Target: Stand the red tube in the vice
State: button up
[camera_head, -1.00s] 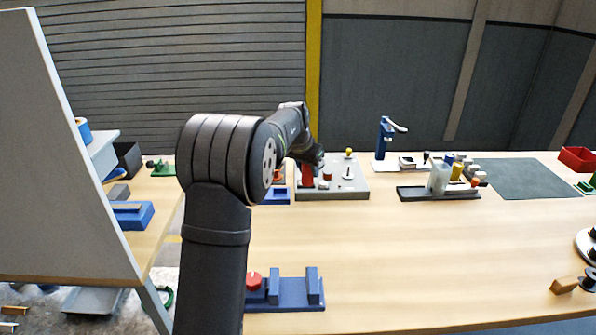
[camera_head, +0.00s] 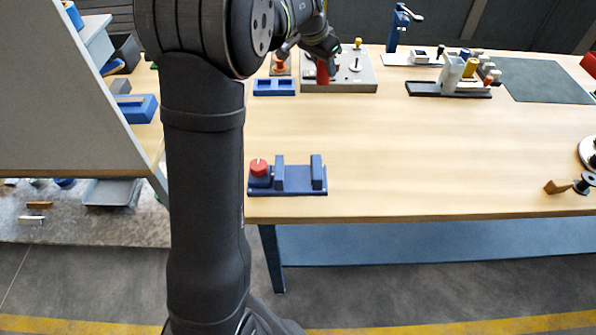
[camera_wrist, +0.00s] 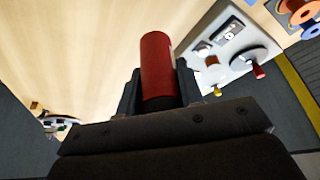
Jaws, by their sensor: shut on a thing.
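The red tube (camera_wrist: 158,68) is between the jaws of my gripper (camera_wrist: 158,95) in the wrist view. One end of it sticks out past the jaws. In the head view the red tube (camera_head: 322,73) hangs below my gripper (camera_head: 327,60), in front of the grey board; whether it touches the board I cannot tell. The blue vice (camera_head: 290,184) stands near the table's front edge, with two upright jaws, a gap between them and a red knob (camera_head: 259,168) at its left. My gripper is far behind the vice.
The grey board (camera_head: 350,84) with small fittings is at the back. A blue tray (camera_head: 274,87) lies left of it. A dark rack (camera_head: 448,90) with several items and a blue stand (camera_head: 398,28) are to the right. The middle of the table (camera_head: 420,150) is clear.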

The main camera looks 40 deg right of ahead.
jog(key=s+a+m+g+y, duration=0.3)
jog(key=s+a+m, duration=0.8)
jog(key=s+a, duration=1.25)
jog(key=h, duration=0.1)
send_over(298, 178)
jog(key=shift+g, duration=0.3)
notch_tip(298, 178, down, 7)
jog(key=shift+r, duration=0.1)
jog(key=shift+f, duration=2)
jog(key=shift+f, duration=0.1)
jog(key=o, duration=1)
